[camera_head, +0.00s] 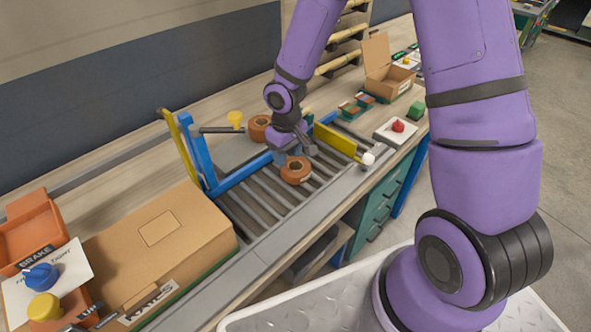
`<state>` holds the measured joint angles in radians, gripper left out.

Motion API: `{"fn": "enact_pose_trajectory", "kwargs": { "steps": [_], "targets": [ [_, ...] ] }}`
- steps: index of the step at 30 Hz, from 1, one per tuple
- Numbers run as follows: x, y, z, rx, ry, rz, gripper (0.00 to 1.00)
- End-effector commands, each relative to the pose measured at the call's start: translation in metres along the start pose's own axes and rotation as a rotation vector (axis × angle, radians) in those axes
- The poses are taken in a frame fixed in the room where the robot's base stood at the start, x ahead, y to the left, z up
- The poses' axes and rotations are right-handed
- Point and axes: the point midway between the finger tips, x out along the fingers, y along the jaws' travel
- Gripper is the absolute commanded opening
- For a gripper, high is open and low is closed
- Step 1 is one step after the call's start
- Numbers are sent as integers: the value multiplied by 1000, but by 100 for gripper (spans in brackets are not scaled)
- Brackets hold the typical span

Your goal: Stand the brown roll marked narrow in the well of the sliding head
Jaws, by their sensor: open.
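My gripper (298,154) is open and points down over the roller bed. One brown roll (296,171) lies just below its fingers, with a dark hole in its top. I cannot tell whether the fingers touch it. A second brown roll (260,128) is behind and left of my gripper, partly hidden by the arm. A small label shows on the nearer roll, but it is too small to read, so I cannot tell which roll is marked narrow. I cannot make out the sliding head or its well for certain.
The roller bed (253,208) has a blue frame with upright posts (197,150) and a yellow bar (338,139). A large cardboard box (165,245) stands left. A red button box (396,129) and open carton (388,75) are right. The front rollers are clear.

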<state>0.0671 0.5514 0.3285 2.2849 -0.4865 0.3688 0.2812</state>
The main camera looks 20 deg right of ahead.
Motion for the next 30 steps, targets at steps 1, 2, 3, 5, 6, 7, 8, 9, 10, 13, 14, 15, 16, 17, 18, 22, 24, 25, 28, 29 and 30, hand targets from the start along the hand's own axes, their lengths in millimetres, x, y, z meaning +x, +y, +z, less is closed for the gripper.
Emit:
{"fn": "enact_pose_trajectory", "kwargs": {
  "steps": [1,2,3,5,6,7,8,9,10,13,14,15,16,17,18,22,24,25,28,29,30],
  "targets": [
    [2,0,0,0,-1,0,46],
    [4,0,1,0,-2,0,46],
    [8,0,1,-1,-3,0,46],
    [14,-1,2,-3,-3,-1,46],
    [20,-1,4,-2,-4,-1,46],
    [25,-1,4,-3,-5,0,46],
    [29,-1,5,-2,-4,-1,46],
    [35,-1,6,-3,-4,0,46],
    [39,-1,5,-3,-3,0,46],
    [48,-1,5,-2,-2,0,46],
    [50,0,5,-2,-2,1,46],
    [52,0,5,-2,-1,0,46],
    [53,0,5,-1,-1,0,46],
    [54,0,5,-1,-1,0,46],
    [54,0,5,-1,0,0,46],
    [54,0,5,-1,0,0,46],
    [54,0,5,-1,0,0,39],
    [54,0,5,-1,0,0,32],
    [54,0,5,-1,0,1,13],
    [54,0,5,0,0,0,12],
    [54,0,5,-1,0,1,9]
  ]
}}
